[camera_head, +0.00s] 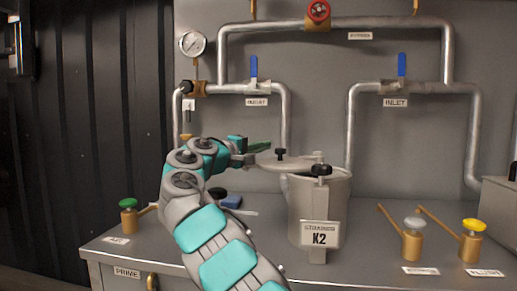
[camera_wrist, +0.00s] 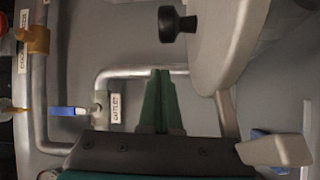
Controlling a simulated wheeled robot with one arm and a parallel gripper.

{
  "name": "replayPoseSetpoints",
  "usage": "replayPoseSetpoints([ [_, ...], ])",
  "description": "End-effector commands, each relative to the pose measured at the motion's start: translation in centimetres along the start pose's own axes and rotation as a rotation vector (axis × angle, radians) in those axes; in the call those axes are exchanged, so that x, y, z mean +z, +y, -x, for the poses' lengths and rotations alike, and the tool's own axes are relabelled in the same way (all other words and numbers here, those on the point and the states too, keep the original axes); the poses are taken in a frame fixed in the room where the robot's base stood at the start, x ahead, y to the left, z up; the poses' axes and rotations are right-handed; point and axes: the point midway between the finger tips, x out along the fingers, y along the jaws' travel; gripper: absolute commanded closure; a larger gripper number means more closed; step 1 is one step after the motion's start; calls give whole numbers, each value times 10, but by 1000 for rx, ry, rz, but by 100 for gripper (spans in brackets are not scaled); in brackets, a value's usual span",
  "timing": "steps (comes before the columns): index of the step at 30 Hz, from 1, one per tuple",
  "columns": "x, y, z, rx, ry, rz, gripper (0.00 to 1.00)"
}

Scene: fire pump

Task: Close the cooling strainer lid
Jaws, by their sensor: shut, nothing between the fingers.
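The strainer pot (camera_head: 318,210), a grey cylinder labelled K2, stands on the bench. Its flat grey lid (camera_head: 297,164) is level at rim height, swung out to the left, so part of the pot mouth looks uncovered. A black knob (camera_head: 281,153) stands on the lid, and another black knob (camera_head: 320,169) sits at the pot's front. My gripper (camera_head: 262,147) is shut and empty at the lid's left, near its knob. In the wrist view, the green fingers (camera_wrist: 161,100) are together, beside the lid (camera_wrist: 228,40) and apart from its knob (camera_wrist: 178,24) in the picture.
Pipes with blue-handled valves (camera_head: 253,68) run along the wall behind; a gauge (camera_head: 192,44) is at upper left. A green-capped valve (camera_head: 128,215) stands left on the bench. Brass valves with grey (camera_head: 413,238) and yellow (camera_head: 471,240) caps stand right. A blue item (camera_head: 231,201) lies behind my arm.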

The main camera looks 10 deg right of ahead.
Motion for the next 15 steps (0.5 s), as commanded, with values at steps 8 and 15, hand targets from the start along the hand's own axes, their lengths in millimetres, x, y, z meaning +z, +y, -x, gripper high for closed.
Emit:
replayPoseSetpoints([
  [8,16,-2,4,1,-8,0,100],
  [15,26,-1,9,1,-3,1,100],
])
